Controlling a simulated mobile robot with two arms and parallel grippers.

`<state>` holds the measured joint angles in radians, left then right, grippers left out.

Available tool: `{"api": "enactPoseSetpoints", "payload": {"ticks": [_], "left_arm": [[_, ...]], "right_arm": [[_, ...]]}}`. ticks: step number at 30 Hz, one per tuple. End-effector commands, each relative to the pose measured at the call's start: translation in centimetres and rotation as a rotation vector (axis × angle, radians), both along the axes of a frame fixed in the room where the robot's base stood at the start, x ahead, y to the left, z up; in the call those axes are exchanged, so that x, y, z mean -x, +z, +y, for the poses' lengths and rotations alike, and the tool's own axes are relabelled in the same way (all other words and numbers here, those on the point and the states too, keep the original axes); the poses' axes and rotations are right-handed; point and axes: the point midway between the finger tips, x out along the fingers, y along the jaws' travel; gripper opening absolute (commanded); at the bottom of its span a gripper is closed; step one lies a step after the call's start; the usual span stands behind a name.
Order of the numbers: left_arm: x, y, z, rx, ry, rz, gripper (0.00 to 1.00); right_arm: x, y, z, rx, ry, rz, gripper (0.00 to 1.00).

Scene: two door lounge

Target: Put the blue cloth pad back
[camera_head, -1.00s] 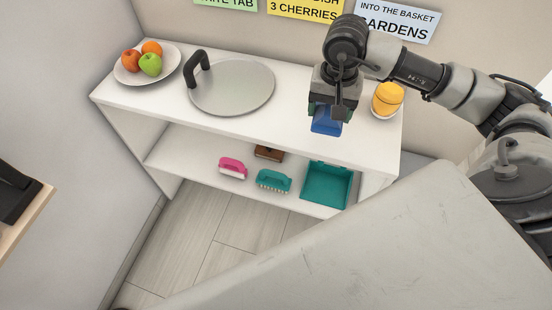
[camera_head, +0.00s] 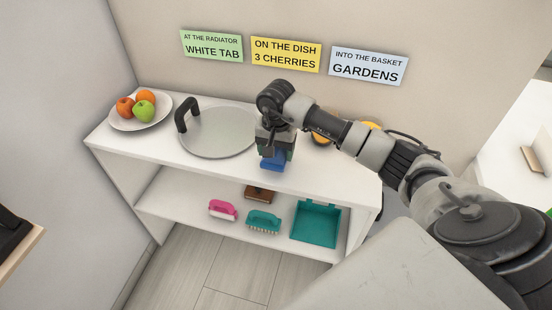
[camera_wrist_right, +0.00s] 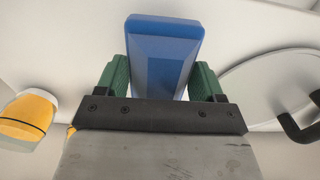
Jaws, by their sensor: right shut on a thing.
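The blue cloth pad (camera_head: 272,161) is held by my right gripper (camera_head: 275,150), over the front part of the white shelf unit's top (camera_head: 305,180). In the right wrist view the pad (camera_wrist_right: 163,50) sits between the two green fingers of my right gripper (camera_wrist_right: 162,80), which is shut on it. I cannot tell whether the pad touches the shelf top. The round grey plate with a black handle (camera_head: 218,134) lies just left of the gripper. My left gripper is not in view.
A white dish (camera_head: 122,124) of fruit stands at the top's left end. A yellow item (camera_wrist_right: 30,115) stands on the right, mostly behind my arm. The lower shelf holds a pink brush (camera_head: 222,210), a teal brush (camera_head: 263,221), a brown brush (camera_head: 258,193) and a teal dustpan (camera_head: 316,222).

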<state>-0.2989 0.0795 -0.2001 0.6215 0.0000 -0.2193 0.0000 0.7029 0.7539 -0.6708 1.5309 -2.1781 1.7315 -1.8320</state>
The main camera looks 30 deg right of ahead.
Motion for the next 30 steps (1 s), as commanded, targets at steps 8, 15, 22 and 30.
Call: {"api": "enactPoseSetpoints", "payload": {"ticks": [8, 15, 22, 30], "left_arm": [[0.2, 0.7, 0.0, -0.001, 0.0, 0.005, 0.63], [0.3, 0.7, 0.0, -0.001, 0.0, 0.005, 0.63], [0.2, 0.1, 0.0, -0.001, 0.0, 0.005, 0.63], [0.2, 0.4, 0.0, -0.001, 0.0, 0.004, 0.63]], "right_arm": [[0.0, -3.1, 0.1, -0.003, -0.001, 0.005, 0.49], [-0.1, -4.1, 0.0, 0.0, 0.0, -0.001, 0.49], [-0.1, -4.6, 0.0, 0.002, 0.0, -0.001, 0.49], [-0.1, -4.4, 0.0, 0.001, 0.0, -0.001, 0.94]]}}
